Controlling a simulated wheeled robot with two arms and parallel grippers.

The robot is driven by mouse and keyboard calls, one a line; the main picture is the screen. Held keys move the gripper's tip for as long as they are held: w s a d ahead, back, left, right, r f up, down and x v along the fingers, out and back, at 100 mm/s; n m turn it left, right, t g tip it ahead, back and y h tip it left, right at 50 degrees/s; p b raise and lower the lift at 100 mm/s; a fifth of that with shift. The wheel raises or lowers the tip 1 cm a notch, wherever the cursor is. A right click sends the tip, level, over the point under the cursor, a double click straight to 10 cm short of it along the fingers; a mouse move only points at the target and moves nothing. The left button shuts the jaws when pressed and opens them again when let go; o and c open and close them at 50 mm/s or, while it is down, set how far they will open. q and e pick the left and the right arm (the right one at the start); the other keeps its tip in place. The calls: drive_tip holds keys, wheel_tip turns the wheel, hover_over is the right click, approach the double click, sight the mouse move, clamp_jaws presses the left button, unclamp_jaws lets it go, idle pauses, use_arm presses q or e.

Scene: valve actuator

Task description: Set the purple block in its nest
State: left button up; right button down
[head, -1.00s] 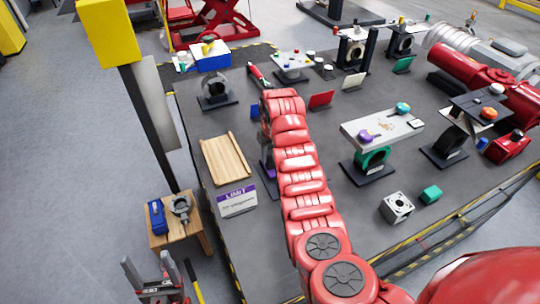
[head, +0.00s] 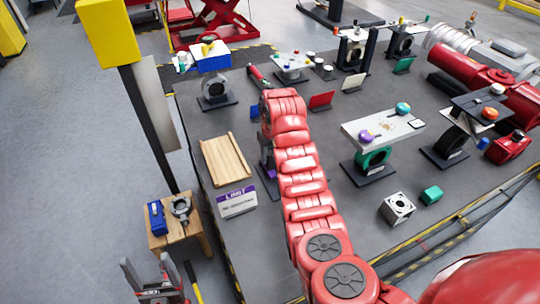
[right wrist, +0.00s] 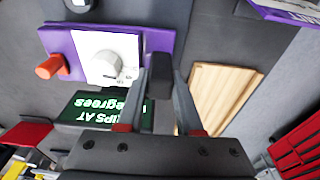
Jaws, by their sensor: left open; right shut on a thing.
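My left gripper (head: 150,272) is open and empty at the lower left in the head view, apart from the table. My right arm crosses the table, and its gripper is hidden in the head view. In the right wrist view, my right gripper (right wrist: 161,90) is shut on a dark grey part (right wrist: 160,75) in front of a purple plate (right wrist: 165,42). The plate carries a white panel with a round knob and an orange peg. A small purple patch (head: 270,172) shows beside my arm in the head view. I cannot make out the purple block or its nest for certain.
A wooden tray (head: 227,158) and a purple-and-white LIMIT sign (head: 237,201) stand left of my arm.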

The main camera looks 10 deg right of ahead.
drive_tip(key=shift+b, duration=0.3)
drive_tip(key=shift+f+b, duration=0.55)
drive_tip(key=shift+f, duration=0.45)
idle(0.4)
drive_tip(key=shift+c, duration=2.4)
unclamp_jaws()
drive_tip(key=shift+r, duration=0.1)
drive_tip(key=shift+r+b, duration=0.3)
drive_tip(key=shift+r, duration=0.05)
wheel_tip(320, 180, up, 16)
drive_tip(key=s, duration=0.2)
drive_tip(key=shift+s+d+r, duration=0.15)
drive_tip(key=shift+s+d, duration=0.05)
drive_tip(key=shift+s, duration=0.1)
